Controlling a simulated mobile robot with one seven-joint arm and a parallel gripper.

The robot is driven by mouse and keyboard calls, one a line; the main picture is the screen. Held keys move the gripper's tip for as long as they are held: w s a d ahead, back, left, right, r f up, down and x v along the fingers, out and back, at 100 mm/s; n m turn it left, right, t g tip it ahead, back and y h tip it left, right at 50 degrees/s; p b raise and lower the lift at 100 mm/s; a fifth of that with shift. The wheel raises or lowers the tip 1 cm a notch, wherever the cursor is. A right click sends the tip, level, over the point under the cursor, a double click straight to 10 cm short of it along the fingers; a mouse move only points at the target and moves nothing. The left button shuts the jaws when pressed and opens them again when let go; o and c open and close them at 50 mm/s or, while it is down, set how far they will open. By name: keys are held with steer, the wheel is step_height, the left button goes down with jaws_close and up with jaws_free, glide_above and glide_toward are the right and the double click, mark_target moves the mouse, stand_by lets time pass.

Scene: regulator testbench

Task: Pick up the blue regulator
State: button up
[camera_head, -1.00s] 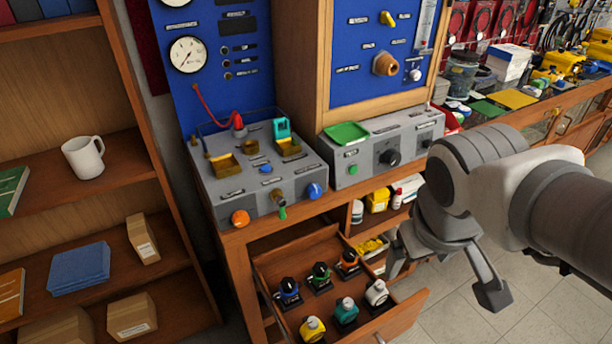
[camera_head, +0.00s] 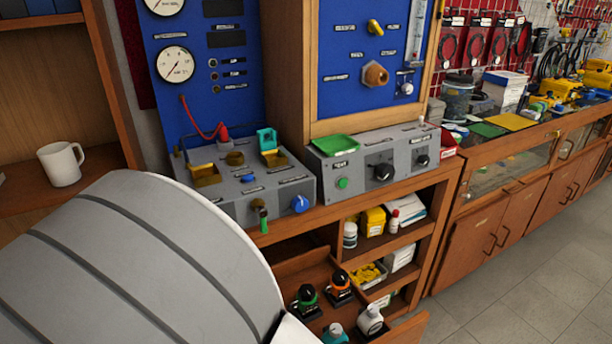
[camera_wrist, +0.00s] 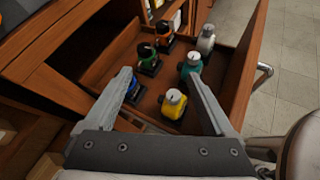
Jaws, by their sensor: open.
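The blue regulator (camera_wrist: 122,90) stands in the open wooden drawer (camera_wrist: 225,85) in the wrist view, at the left side and partly hidden behind my left finger. My gripper (camera_wrist: 159,77) is open and empty above the drawer, its left finger overlapping the blue regulator in the picture. Whether it touches cannot be told. In the head view, my arm covers the lower left and hides the blue regulator and my gripper.
Near it in the drawer stand the green (camera_wrist: 147,57), orange (camera_wrist: 165,32), white (camera_wrist: 206,40), teal (camera_wrist: 189,66) and yellow (camera_wrist: 173,104) regulators. The grey control box (camera_head: 245,200) sits on the bench above. Open floor (camera_head: 530,270) lies right.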

steer(key=s+a+f+n+t+y+b, duration=0.2)
steer(key=s+a+f+n+y, duration=0.15)
steer(key=a+f+n, duration=0.3)
steer(key=b+x, duration=0.1)
steer(key=x, duration=0.3)
steer(key=b+x, duration=0.1)
steer(key=x, duration=0.2)
steer(key=b+x, duration=0.1)
steer(key=x, duration=0.3)
steer(key=shift+w+d+r, duration=0.15)
steer(key=shift+w+r, duration=0.05)
steer(key=shift+w, duration=0.2)
steer(key=shift+w+r+b+x, duration=0.1)
steer(key=shift+r+b+x, duration=0.2)
steer(key=shift+x, duration=0.65)
steer(key=shift+w+r+b+x, duration=0.1)
steer(key=shift+b+x, duration=0.25)
steer(key=shift+x, duration=0.65)
steer(key=shift+w+r+b+x, duration=0.15)
steer(key=shift+b+x, duration=0.2)
steer(key=shift+x, duration=0.6)
steer(key=shift+s, duration=0.1)
jaws_close()
steer(key=shift+s, duration=0.1)
steer(key=shift+f, duration=0.15)
